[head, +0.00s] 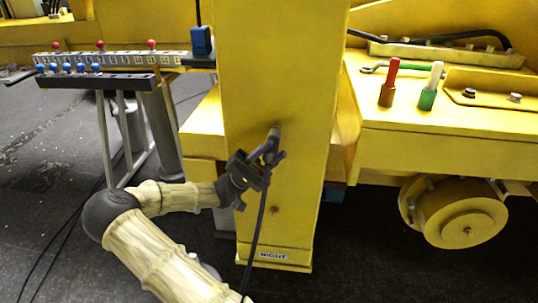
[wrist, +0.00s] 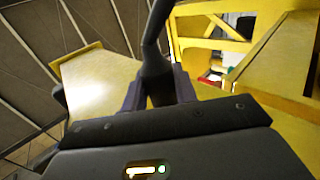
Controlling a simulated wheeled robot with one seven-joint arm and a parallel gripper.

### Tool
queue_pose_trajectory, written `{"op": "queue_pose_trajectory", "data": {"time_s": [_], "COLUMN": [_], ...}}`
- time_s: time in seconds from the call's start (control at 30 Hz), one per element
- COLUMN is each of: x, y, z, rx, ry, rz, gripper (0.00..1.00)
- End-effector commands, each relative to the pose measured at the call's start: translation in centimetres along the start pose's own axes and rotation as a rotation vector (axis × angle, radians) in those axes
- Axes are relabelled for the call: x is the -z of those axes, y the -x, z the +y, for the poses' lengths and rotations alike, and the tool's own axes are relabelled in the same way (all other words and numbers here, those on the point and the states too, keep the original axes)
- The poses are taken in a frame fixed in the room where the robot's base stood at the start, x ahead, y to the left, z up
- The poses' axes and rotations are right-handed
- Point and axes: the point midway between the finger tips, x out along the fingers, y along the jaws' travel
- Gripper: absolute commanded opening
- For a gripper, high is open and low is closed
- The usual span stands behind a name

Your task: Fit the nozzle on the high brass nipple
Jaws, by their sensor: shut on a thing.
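The black nozzle (head: 272,143) is in my gripper (head: 270,157), in front of the yellow column (head: 285,60). Its tip points up and toward the column face at mid height. A dark hose (head: 257,230) hangs from it to the floor. The high brass nipple is not clear; the nozzle's tip covers the spot where the two meet, and I cannot tell if they touch. A small brownish spot (head: 275,210) lies lower on the column. In the wrist view the jaws (wrist: 160,88) are closed around the dark nozzle body (wrist: 156,75).
A yellow deck (head: 440,115) on the right carries a red-topped tool (head: 390,82) and a white-and-green one (head: 432,86). A rack with blue and red knobs (head: 110,62) stands at left. A yellow wheel (head: 462,213) is at lower right. The dark floor at left is mostly open.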

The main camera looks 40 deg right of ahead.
Motion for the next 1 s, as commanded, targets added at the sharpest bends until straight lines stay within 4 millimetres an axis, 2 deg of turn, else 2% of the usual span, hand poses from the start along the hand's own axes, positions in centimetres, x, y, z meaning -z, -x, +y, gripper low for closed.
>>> {"op": "queue_pose_trajectory", "data": {"time_s": [0.63,0.67,0.77,1.0], "x": [1.06,1.03,1.02,1.02], "y": [-0.04,-0.03,-0.02,0.01], "z": [0.02,0.02,0.01,-0.02], "rx": [-0.001,-0.001,-0.001,0.0], "ry": [-0.001,-0.001,-0.001,0.0], "rz": [-0.001,-0.001,-0.001,0.0], "gripper": [0.01,0.34,0.54,0.54]}}
